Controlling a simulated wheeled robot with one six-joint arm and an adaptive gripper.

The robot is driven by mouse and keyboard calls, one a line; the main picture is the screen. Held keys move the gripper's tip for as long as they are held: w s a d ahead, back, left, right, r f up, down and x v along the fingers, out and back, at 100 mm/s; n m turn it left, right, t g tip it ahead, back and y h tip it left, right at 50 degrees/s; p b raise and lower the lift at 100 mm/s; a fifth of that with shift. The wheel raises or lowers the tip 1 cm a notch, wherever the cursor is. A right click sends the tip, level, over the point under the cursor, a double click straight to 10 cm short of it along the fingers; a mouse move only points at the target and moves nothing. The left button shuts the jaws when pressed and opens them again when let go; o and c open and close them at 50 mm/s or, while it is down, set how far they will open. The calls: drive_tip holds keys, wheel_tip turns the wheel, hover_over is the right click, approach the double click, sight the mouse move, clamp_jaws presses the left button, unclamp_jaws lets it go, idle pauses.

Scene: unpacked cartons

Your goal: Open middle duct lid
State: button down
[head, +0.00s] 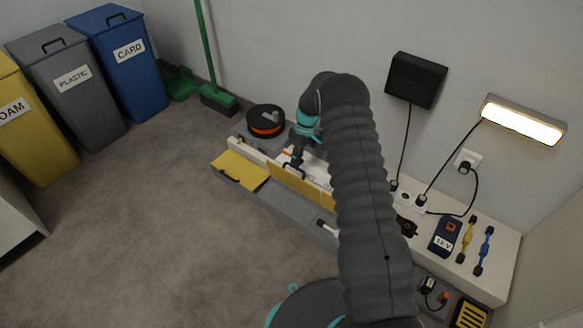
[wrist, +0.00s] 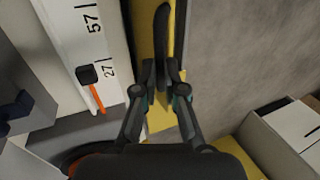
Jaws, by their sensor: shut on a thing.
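The middle duct lid (head: 300,187) is a yellow panel on the front of the low bench; in the head view it looks raised on edge, and my arm hides its right end. In the wrist view the yellow lid (wrist: 144,28) runs up the picture with a black bar handle (wrist: 162,32) on it. My gripper (wrist: 161,76) is shut on that handle. In the head view my gripper (head: 292,160) is small and partly hidden behind the lid. A separate yellow lid (head: 240,170) to the left lies folded out towards the floor, its dark handle showing.
A reel with an orange band (head: 265,120) stands at the bench's left end. A white numbered strip (wrist: 82,22) with a black and orange piece (wrist: 90,80) is beside my gripper. A 12 V box (head: 445,237) and cables lie right. The floor (head: 150,220) is clear.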

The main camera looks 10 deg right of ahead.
drive_tip(key=shift+w+d+f+b, duration=0.1)
drive_tip(key=shift+d+f+b, duration=0.1)
drive_tip(key=shift+f, duration=0.3)
drive_tip(key=shift+w+d+f+b, duration=0.1)
drive_tip(key=shift+f+b, duration=0.05)
drive_tip(key=shift+f, duration=0.35)
drive_tip(key=shift+a, duration=0.1)
drive_tip(key=c, duration=1.5)
unclamp_jaws()
drive_tip(key=shift+a+f, duration=0.1)
drive_tip(key=shift+f, duration=0.05)
drive_tip(key=o, duration=0.3)
drive_tip(key=shift+a+f, duration=0.1)
drive_tip(key=shift+f, duration=0.15)
drive_tip(key=v, duration=1.3)
drive_tip(key=shift+d, duration=0.3)
drive_tip(key=shift+w+f, duration=0.15)
